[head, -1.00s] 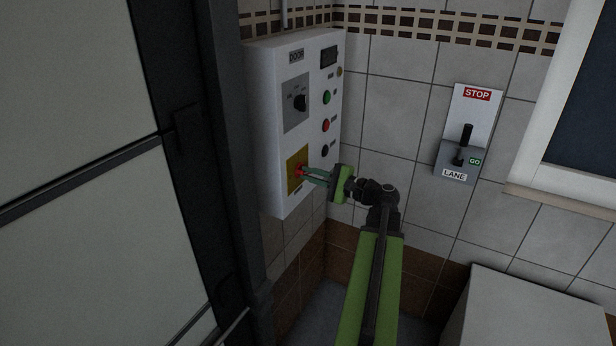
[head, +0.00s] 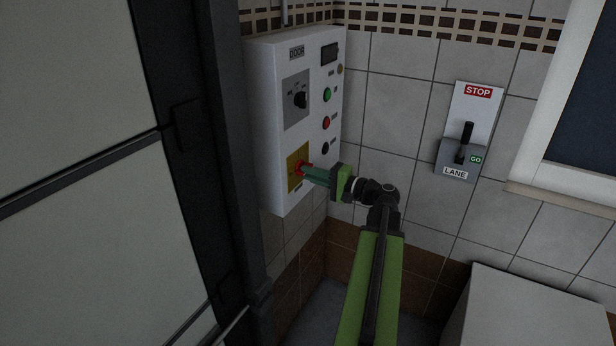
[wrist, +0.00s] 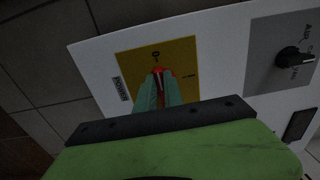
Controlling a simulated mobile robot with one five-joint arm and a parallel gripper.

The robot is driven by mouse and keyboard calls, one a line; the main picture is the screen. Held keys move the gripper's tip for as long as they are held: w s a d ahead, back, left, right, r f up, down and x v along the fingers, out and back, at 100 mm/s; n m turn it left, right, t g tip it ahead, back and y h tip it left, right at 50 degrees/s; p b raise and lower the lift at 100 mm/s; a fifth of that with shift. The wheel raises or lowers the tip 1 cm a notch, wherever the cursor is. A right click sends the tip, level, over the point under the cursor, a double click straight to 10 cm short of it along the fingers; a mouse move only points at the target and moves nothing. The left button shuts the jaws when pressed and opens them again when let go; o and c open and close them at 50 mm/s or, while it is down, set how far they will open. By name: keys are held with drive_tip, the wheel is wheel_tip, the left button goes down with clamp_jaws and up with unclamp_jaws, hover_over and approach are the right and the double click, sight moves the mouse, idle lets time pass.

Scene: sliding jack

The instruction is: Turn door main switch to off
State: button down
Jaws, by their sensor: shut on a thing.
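The door main switch is a red rotary knob (head: 300,169) on a yellow plate (head: 292,160), low on the white DOOR panel (head: 264,120). My gripper (head: 305,171) is shut on the red knob. In the wrist view the green fingers (wrist: 160,85) lie on both sides of the knob (wrist: 158,70) and hide much of it. On the yellow plate (wrist: 185,50) an O mark shows above the knob and an I mark to its right. The POWER label is at the plate's left. I cannot tell exactly which way the knob points.
Above the switch sits a black selector (head: 299,100) on a grey plate. Green (head: 327,95), red (head: 326,123) and black (head: 325,149) buttons run down the panel's right. A STOP/GO LANE lever (head: 467,135) is on the tiled wall. A dark door frame stands at left.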

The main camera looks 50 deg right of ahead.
drive_tip(key=shift+a+f, duration=0.15)
drive_tip(key=c, duration=1.5)
unclamp_jaws()
drive_tip(key=shift+s, duration=0.1)
drive_tip(key=shift+o, duration=0.2)
drive_tip(key=v, duration=1.7)
drive_tip(key=shift+s, duration=0.2)
